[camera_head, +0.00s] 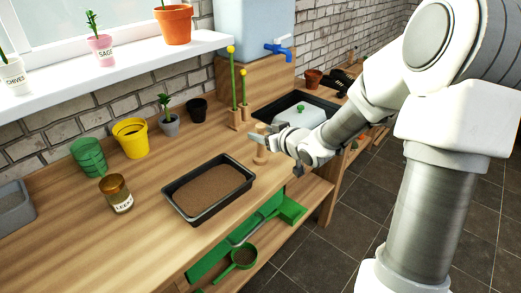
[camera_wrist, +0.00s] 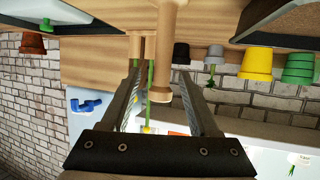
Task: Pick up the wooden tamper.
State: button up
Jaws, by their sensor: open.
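The wooden tamper (camera_head: 260,156) stands upright on the wooden bench, right of the soil tray and in front of the sink. My gripper (camera_head: 257,137) is level with its upper part and reaches in from the right. In the wrist view, which is upside down, the tamper (camera_wrist: 167,42) shows between the two spread fingers of my gripper (camera_wrist: 161,70). The fingers are open, with a visible gap on both sides of the tamper. I cannot tell how deep between the fingers it stands.
The black soil tray (camera_head: 208,190) lies left of the tamper. Two small wooden holders with green stakes (camera_head: 234,118) stand close behind it. A brown jar (camera_head: 116,194) and several pots stand further left.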

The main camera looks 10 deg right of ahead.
jog(key=b+x, duration=0.1)
jog(key=x, duration=0.3)
jog(key=shift+w+a, duration=0.15)
jog(key=shift+w, duration=0.15)
jog(key=shift+c, duration=0.2)
grip_shut()
